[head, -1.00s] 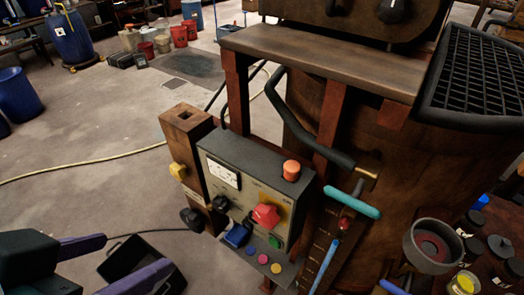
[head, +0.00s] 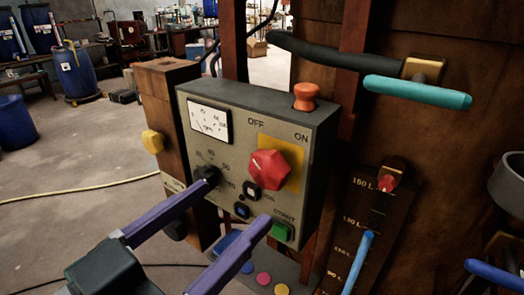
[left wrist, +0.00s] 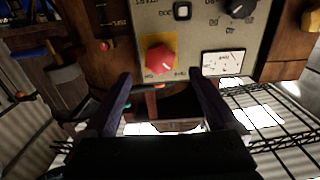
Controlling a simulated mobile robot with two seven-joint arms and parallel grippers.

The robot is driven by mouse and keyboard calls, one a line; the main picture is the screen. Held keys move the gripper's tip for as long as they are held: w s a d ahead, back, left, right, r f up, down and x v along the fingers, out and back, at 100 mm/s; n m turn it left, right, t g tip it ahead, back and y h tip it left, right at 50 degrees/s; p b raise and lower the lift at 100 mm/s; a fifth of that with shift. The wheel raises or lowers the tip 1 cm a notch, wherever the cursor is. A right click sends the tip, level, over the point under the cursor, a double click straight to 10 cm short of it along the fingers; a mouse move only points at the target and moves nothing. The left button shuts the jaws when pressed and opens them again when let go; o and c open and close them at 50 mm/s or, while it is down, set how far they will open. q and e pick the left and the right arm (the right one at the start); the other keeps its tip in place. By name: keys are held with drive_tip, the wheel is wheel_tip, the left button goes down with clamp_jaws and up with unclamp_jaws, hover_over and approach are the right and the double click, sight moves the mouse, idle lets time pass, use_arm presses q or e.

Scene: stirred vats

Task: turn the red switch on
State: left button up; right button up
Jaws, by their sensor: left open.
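The red switch (head: 270,170) is a faceted red knob on a yellow plate, on the front of a grey control box (head: 318,150). OFF and ON are printed above it; I cannot tell clearly which one it points to. My left gripper (head: 237,205) is open and empty, its two purple fingers apart in front of the box, below and left of the red switch. In the left wrist view, which shows the panel upside down, the red switch (left wrist: 159,60) lies ahead, between the fingertips (left wrist: 160,78) in the picture and apart from them. My right gripper is not seen.
The box also carries a dial gauge (head: 209,120), a black knob (head: 207,176), a green button (head: 282,231) and an orange-red mushroom button (head: 306,95) on top. A teal-handled lever (head: 417,92) sticks out at right. A yellow knob (head: 153,141) is on the wooden post.

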sight(263, 175)
use_arm(q)
drive_tip(key=x, duration=0.6)
drive_tip(key=shift+w+d, duration=0.25)
drive_tip(key=shift+w, duration=0.05)
drive_tip(key=shift+c, duration=0.2)
drive_tip(key=c, duration=1.3)
